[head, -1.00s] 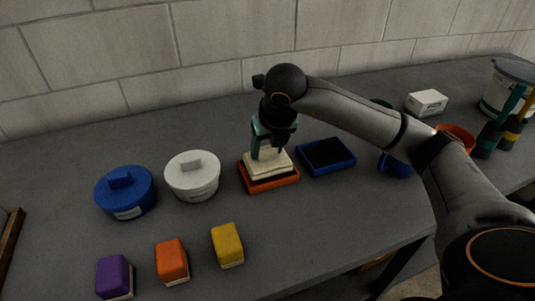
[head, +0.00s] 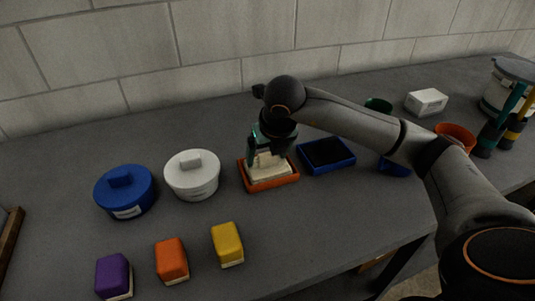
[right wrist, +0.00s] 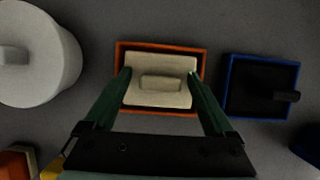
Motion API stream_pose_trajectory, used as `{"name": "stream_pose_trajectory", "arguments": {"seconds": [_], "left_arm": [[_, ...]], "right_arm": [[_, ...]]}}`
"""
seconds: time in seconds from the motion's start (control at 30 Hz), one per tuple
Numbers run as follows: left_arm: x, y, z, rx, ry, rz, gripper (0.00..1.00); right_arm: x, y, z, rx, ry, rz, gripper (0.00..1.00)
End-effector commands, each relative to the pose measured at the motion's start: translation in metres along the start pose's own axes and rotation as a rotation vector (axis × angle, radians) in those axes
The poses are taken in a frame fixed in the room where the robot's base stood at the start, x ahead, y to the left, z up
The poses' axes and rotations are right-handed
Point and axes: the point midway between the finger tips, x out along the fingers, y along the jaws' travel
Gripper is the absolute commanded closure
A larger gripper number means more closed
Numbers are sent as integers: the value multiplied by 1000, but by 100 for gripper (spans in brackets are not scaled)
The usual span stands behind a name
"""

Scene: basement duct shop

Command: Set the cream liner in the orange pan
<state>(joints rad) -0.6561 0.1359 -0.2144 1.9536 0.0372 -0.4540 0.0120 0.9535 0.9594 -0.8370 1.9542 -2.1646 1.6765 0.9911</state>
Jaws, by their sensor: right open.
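The cream liner (head: 268,172) sits inside the orange pan (head: 271,185), low between its walls. In the right wrist view the liner (right wrist: 160,99) lies roughly square in the pan (right wrist: 160,44), with a raised grip on its top. My right gripper (head: 268,154) is over the pan. In the right wrist view its green fingers (right wrist: 160,75) are open, one on each side of the liner. I cannot tell whether a finger still touches the liner. My left gripper is not in view.
A blue pan with a dark inside (head: 327,153) stands close right of the orange pan. A white lidded pot (head: 192,178) and a blue one (head: 125,192) stand left. Purple, orange and yellow blocks (head: 227,243) lie in front. Bare bench separates them from the pan.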

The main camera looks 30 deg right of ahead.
Motion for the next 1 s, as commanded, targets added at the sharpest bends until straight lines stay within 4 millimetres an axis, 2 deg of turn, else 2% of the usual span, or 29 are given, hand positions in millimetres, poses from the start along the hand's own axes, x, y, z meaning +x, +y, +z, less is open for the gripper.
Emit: {"name": "stream_pose_trajectory", "arguments": {"seconds": [0.23, 0.6, 0.7, 0.83, 1.0], "left_arm": [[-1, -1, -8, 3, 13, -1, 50], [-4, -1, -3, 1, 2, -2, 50], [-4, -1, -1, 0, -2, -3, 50], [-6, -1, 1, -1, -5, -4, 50], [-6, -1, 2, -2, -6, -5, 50]], "right_arm": [[-12, 1, 2, -1, -3, 3, 11], [-90, 1, 2, -1, -6, 3, 11], [-106, 0, 2, 0, -4, 2, 11], [-118, 0, 2, 0, -2, 1, 11], [-124, 0, 1, -1, 0, 0, 11]]}}
